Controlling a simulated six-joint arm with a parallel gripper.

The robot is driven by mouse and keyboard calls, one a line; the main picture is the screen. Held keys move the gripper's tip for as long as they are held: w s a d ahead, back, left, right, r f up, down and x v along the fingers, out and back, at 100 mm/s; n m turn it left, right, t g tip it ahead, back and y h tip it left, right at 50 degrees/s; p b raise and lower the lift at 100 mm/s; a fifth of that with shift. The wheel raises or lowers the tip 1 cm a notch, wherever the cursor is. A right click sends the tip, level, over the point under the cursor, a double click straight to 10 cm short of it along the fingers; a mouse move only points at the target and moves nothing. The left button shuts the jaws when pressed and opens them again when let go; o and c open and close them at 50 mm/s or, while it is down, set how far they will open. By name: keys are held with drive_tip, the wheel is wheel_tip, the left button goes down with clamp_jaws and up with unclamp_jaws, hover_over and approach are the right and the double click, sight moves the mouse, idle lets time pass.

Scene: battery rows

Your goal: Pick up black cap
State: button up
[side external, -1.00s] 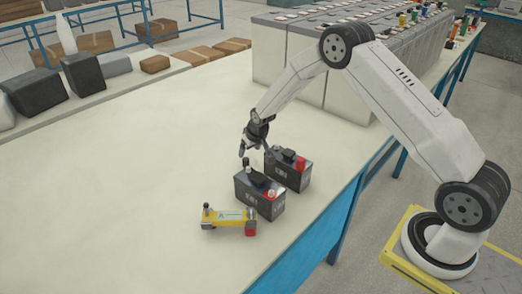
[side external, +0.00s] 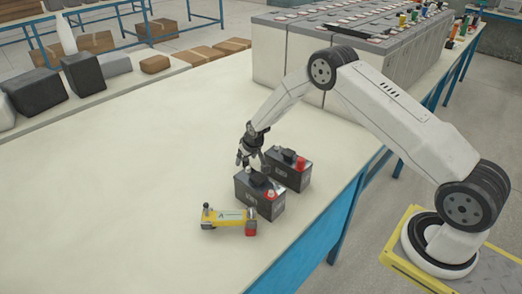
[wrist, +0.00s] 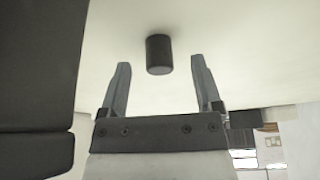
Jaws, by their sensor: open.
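A small black cylindrical cap (wrist: 159,55) shows in the wrist view between the tips of my gripper's fingers, with a gap on both sides. My gripper (wrist: 161,66) is open and empty. In the side view my gripper (side external: 250,163) points down over the back left corner of the nearer dark battery (side external: 262,205), where its fingers hide the cap. A red cap (side external: 270,196) sits on the right of this battery.
A second dark battery (side external: 289,175) with a red cap (side external: 301,163) stands close behind the nearer one. A yellow device (side external: 229,219) lies in front of it. The white table (side external: 120,170) is clear to the left. Large grey batteries (side external: 395,55) stand at the back.

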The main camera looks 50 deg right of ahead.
drive_tip(key=shift+x, duration=0.75)
clamp_jaws()
